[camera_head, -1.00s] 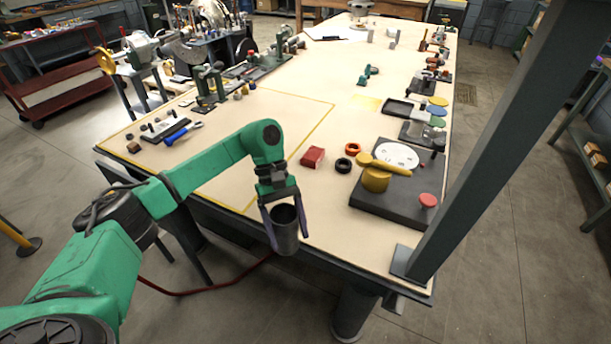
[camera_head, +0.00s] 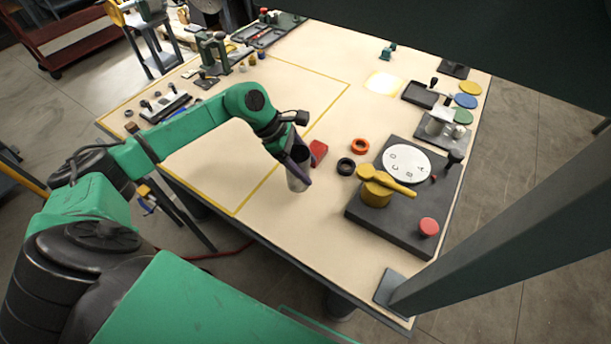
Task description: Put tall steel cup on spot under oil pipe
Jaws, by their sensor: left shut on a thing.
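The tall steel cup (camera_head: 298,181) is a grey cylinder. It is above the front part of the table, left of the black base. My left gripper (camera_head: 299,163) is shut on it, with the fingers around its sides. The cup looks slightly tilted, and its gap to the table is hard to judge. No part is clearly recognisable as the oil pipe, and I cannot make out the spot under it. My right gripper is not in view.
A black base (camera_head: 399,230) carries a yellow drum with a lever (camera_head: 376,194), a white lettered dial (camera_head: 406,163) and a red knob (camera_head: 429,227). A red block (camera_head: 318,151), a black ring (camera_head: 346,166) and an orange ring (camera_head: 360,146) lie near the cup. A grey post (camera_head: 490,255) stands at right.

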